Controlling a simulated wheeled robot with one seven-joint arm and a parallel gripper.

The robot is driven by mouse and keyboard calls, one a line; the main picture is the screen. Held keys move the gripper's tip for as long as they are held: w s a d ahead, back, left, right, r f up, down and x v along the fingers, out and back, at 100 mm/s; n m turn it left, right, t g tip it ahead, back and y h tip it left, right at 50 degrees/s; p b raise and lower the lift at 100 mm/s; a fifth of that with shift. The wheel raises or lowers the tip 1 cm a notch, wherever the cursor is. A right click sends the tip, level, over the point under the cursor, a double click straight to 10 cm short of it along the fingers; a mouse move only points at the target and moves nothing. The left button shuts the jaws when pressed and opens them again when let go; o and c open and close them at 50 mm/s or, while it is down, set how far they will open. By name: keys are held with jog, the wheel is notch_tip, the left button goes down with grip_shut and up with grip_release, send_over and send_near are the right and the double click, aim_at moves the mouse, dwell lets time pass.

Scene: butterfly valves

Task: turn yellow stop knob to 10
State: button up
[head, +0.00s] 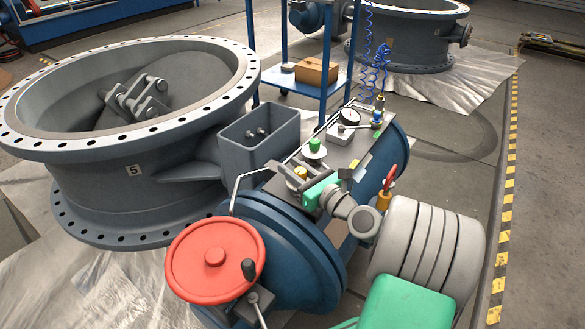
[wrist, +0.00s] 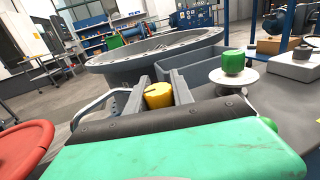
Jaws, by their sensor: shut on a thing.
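The yellow stop knob (wrist: 158,97) sits between the two grey fingers of my gripper (wrist: 156,86) in the wrist view. The fingers are shut on it, one on each side. In the head view the yellow knob (head: 300,173) shows as a small patch on top of the blue actuator (head: 265,240), between the fingers of my gripper (head: 296,180). My green and grey wrist hides part of the panel around it. I cannot read any scale or number at the knob.
A green knob (head: 315,146) on a white disc stands close behind the gripper. A red handwheel (head: 215,262) is at the front left. A large flanged valve (head: 135,190) stands left.

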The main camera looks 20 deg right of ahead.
grip_shut()
jog(key=shift+r+h+p, duration=0.15)
jog(key=shift+h+p, duration=0.15)
jog(key=shift+p, duration=0.3)
